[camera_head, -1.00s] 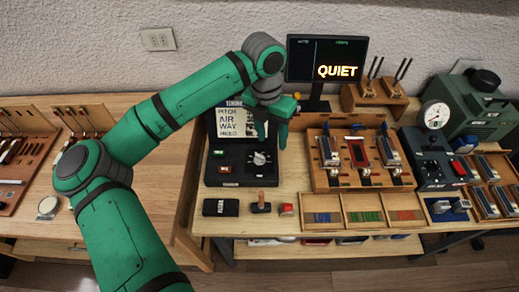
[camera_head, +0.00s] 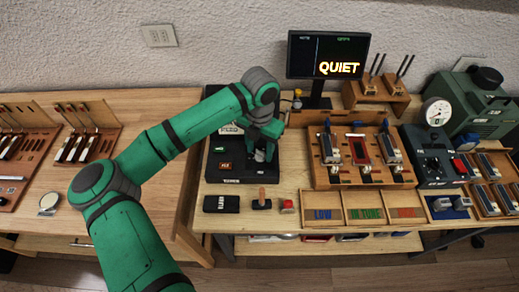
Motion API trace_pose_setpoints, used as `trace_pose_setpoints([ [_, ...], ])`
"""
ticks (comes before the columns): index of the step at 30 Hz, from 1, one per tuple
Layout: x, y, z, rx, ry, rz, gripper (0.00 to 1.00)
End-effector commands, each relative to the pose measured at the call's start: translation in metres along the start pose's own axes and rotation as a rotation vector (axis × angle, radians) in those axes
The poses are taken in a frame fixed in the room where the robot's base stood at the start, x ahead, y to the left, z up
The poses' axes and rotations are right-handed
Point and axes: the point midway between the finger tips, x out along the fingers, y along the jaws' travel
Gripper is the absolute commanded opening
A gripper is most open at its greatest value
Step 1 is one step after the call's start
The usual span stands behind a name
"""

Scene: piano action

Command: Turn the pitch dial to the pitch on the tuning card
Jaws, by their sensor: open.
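The pitch dial sits on the black box (camera_head: 222,172) at the left of the bench; my gripper (camera_head: 262,153) is at it and hides most of it. A pale part of the dial (camera_head: 260,156) shows between the fingers. My gripper points down and is open, with its fingers around or just above the dial; I cannot tell whether they touch it. The tuning card (camera_head: 231,129) stands behind the box, and my arm covers nearly all of it, so its text cannot be read now.
A dark monitor (camera_head: 327,50) behind shows "QUIET". A wooden rack (camera_head: 322,177) with reed-like blocks and labelled trays (camera_head: 325,215) stand to the right. A black block (camera_head: 221,204), a wooden-handled stamp (camera_head: 262,199) and a red-topped piece (camera_head: 287,206) lie in front of the box.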

Motion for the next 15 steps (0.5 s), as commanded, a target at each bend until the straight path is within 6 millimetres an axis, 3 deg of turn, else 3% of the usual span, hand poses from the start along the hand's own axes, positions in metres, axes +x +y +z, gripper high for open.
trace_pose_setpoints([
  [10, 0.004, 0.0002, -0.0003, 0.0, 0.0, 0.0, 0.45],
  [15, 0.0039, 0.0014, -0.0009, -0.003, 0.0, 0.0, 0.07],
])
